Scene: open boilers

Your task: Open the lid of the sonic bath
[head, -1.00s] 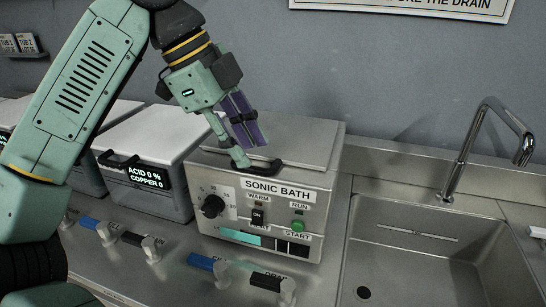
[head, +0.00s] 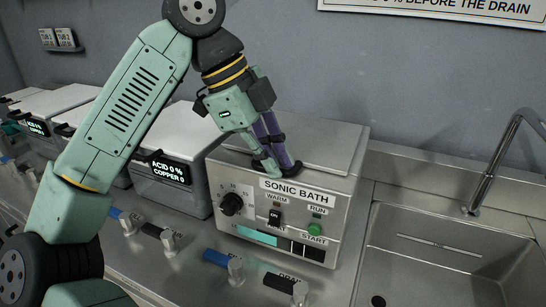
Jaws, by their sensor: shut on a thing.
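The sonic bath (head: 258,190) is a grey metal box with a labelled front panel, on the counter in the middle of the head view. Its flat grey lid (head: 325,142) lies down on top. A dark handle (head: 297,167) sits at the lid's front edge, partly hidden by the fingers. My gripper (head: 279,171) points down at the front of the lid, its fingers shut on the handle. The fingers cover part of the lid's front edge.
A white-lidded box with an "ACID 0 % COPPER 0" display (head: 168,168) stands close on the left. A sink (head: 440,250) with a tall tap (head: 490,165) is on the right. Several valve handles (head: 225,262) line the counter front. A wall stands behind.

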